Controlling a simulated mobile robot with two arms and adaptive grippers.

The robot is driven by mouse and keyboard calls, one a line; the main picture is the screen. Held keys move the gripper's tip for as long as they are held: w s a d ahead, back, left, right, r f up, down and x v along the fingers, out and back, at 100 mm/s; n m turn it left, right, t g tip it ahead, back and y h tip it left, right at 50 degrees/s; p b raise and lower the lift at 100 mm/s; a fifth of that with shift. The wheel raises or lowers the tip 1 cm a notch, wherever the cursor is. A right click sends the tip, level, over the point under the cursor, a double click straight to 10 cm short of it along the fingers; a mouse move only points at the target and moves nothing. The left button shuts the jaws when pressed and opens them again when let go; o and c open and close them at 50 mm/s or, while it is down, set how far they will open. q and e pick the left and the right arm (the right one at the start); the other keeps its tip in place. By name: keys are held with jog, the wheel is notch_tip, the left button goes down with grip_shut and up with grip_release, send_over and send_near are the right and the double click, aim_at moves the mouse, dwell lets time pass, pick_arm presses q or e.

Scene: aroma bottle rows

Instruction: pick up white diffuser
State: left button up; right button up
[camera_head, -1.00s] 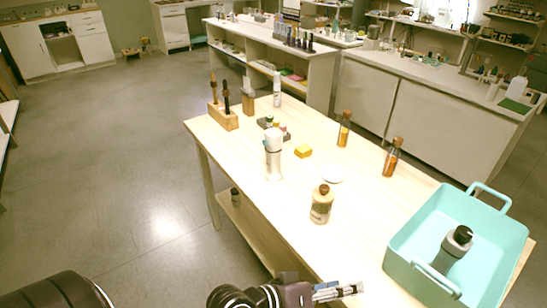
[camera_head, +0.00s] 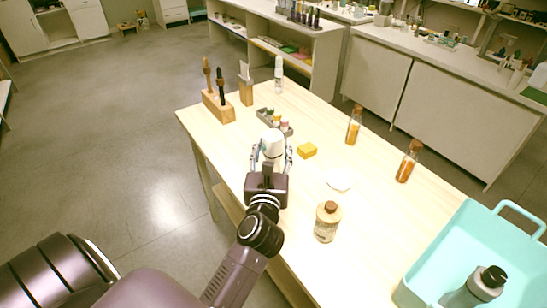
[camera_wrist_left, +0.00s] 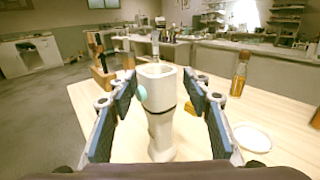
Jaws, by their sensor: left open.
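The white diffuser (camera_head: 272,143) stands upright on the light wooden table (camera_head: 375,225), near its left edge. It also shows in the left wrist view (camera_wrist_left: 158,112), with a dark band and a pale green round button on its side. My left gripper (camera_head: 271,157) is open, with one finger on each side of the diffuser. In the left wrist view the fingers (camera_wrist_left: 158,95) flank it with gaps visible on both sides. The diffuser's lower part is hidden behind the gripper in the head view. My right gripper is not in view.
A beige bottle (camera_head: 327,222) stands near the gripper's right. A yellow block (camera_head: 307,150), white dish (camera_head: 338,183), small-bottle tray (camera_head: 285,130), and two corked bottles (camera_head: 353,127) (camera_head: 408,162) are also on the table. A turquoise basket (camera_head: 445,250) holds a grey bottle (camera_head: 478,288).

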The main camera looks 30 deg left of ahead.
aim_at(273, 131)
pick_arm(q)
jog(key=x, duration=0.4)
jog(key=shift+w+a+r+p, duration=0.1)
jog(key=shift+r+p, duration=0.1)
jog(key=shift+p, duration=0.1)
jog(key=shift+w+a+f, duration=0.1)
jog(key=shift+w+a, duration=0.15)
jog(key=shift+w, duration=0.2)
jog(key=x, duration=0.4)
jog(key=shift+a+p, duration=0.25)
jog(key=shift+p, duration=0.15)
jog(key=shift+w+f, duration=0.1)
jog(key=shift+w, duration=0.15)
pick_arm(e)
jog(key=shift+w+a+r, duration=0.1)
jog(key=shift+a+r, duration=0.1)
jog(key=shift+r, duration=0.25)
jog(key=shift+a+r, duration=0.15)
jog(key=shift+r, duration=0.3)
pick_arm(q)
jog(key=shift+c, duration=0.4)
jog(key=shift+c, duration=1.2)
grip_shut()
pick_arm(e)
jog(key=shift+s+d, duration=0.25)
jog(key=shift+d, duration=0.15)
